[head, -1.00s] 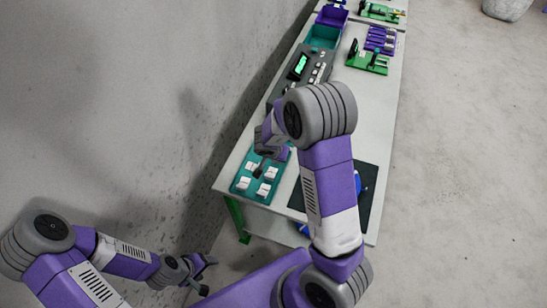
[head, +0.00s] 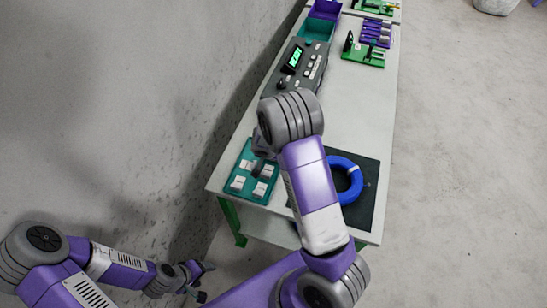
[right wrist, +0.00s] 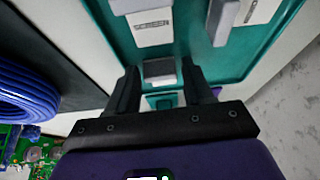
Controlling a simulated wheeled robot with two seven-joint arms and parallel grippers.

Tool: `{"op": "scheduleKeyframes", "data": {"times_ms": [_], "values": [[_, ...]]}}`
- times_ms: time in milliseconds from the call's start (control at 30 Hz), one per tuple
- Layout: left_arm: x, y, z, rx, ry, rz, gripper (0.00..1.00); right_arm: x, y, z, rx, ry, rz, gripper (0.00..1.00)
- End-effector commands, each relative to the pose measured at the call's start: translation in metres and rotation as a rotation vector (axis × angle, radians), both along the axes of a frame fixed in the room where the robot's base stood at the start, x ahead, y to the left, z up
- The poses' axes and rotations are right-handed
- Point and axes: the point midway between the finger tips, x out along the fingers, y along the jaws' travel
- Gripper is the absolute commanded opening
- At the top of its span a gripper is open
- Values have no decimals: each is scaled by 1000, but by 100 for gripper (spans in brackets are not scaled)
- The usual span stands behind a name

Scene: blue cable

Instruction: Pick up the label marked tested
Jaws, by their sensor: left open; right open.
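A teal tray (head: 250,198) at the near left corner of the bench holds several small white labels (head: 238,182). The right wrist view shows the tray (right wrist: 215,70) close up, with one label reading "SCREEN" (right wrist: 153,28) at the upper left. I cannot read "tested" on any label. My right gripper (right wrist: 160,75) is open over the tray, with a pale-topped piece (right wrist: 159,69) showing between its fingers; I see no grip on it. In the head view my right arm mostly hides this gripper. My left gripper (head: 204,282) is open and empty, off the bench at lower left.
A blue cable coil (head: 344,180) lies on a dark mat (head: 362,212) right of my right arm. A grey device with a green display (head: 295,62), a teal bin (head: 317,29) and a green fixture (head: 364,53) stand farther back. A wall runs along the left.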

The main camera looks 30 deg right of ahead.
Motion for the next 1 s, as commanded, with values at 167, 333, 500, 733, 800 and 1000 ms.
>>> {"op": "scheduleKeyframes", "data": {"times_ms": [167,333,500,733,800,1000], "values": [[0,0,1,0,0,0,68,0,0,1,1,-1,0,46],[0,0,1,0,0,0,68,0,0,1,0,0,-1,20],[0,0,1,0,0,0,68,0,0,1,1,-1,-1,10],[0,0,2,0,0,0,68,0,0,3,2,0,-1,10],[0,0,7,0,0,0,68,0,0,10,3,-1,-2,10],[0,0,30,0,0,0,68,0,0,48,4,-3,-3,10]]}}
